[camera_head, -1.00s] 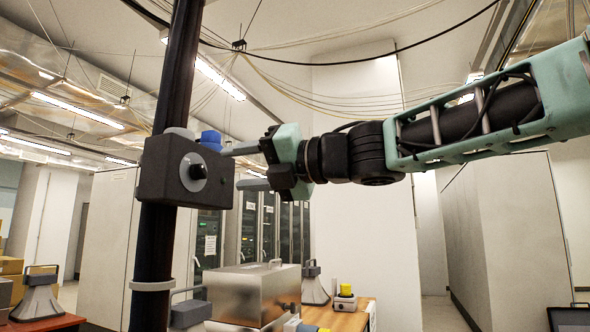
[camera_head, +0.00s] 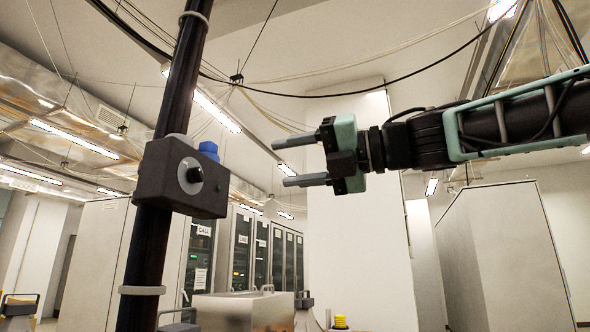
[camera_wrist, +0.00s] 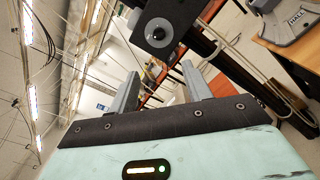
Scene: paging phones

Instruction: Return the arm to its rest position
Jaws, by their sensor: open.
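My gripper (camera_head: 290,162) is open and empty in the head view, held in the air with its two grey fingers pointing left. My arm (camera_head: 500,125) reaches in from the right edge, roughly level. A dark box with a round grey dial (camera_head: 190,175) and a blue button (camera_head: 208,150) is fixed on a black pole to the left of my gripper, with a clear gap between them. In the wrist view the fingers (camera_wrist: 160,92) stand apart, with the dark box (camera_wrist: 165,25) beyond them near the top.
The black pole (camera_head: 150,255) rises through the left of the head view. A metal box (camera_head: 240,310) is below, near a yellow button (camera_head: 340,321). Dark cabinets (camera_head: 265,250) stand behind. Cables hang overhead.

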